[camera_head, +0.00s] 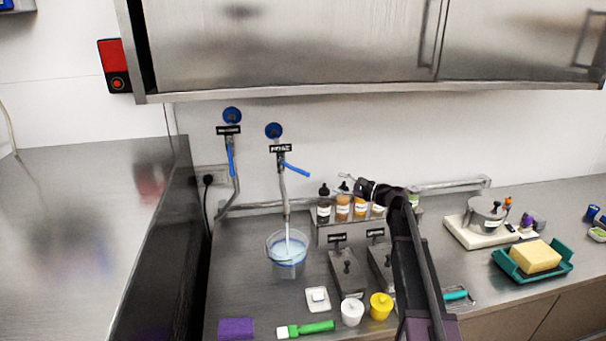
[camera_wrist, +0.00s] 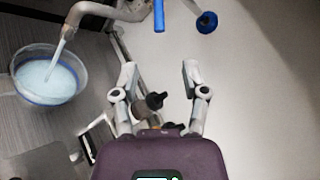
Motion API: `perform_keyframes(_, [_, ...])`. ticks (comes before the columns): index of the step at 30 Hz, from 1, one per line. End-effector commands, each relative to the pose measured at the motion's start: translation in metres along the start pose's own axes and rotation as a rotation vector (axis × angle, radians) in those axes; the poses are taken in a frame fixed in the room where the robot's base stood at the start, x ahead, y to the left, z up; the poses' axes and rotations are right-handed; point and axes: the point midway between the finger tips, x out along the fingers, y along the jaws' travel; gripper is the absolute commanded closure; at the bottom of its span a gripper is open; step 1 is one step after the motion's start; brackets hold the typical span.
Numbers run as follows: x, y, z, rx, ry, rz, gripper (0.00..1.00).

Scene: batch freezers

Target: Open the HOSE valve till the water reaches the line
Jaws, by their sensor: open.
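The HOSE valve is the right one of two wall taps, under a dark label (camera_head: 281,148) with blurred lettering. Its blue lever (camera_head: 296,169) points out to the right, and it also shows at the top of the wrist view (camera_wrist: 159,15). A pale water stream (camera_head: 287,238) runs from its spout into a clear jug (camera_head: 270,252), also in the wrist view (camera_wrist: 20,91). The jug holds pale blue water and has a blue band; I cannot tell the level against the line. My gripper (camera_head: 347,183) is open and empty, right of the lever and apart from it, fingers (camera_wrist: 160,75) spread.
The left tap's blue lever (camera_head: 231,159) hangs along its pipe. Several small bottles (camera_head: 342,207) stand on a rack under my gripper. Metal lidded boxes (camera_head: 347,273), a white cup (camera_head: 352,312) and a yellow cup (camera_head: 381,306) stand in front. A steel cabinet (camera_head: 290,45) overhangs the counter.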

Motion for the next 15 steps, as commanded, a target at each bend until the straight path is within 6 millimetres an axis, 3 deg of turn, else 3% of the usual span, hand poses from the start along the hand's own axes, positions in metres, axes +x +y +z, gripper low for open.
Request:
perform_keyframes(8, [0.017,0.001,0.001,-0.001,-0.004,0.004,0.43])
perform_keyframes(15, [0.047,0.001,0.001,-0.001,-0.004,0.005,0.43])
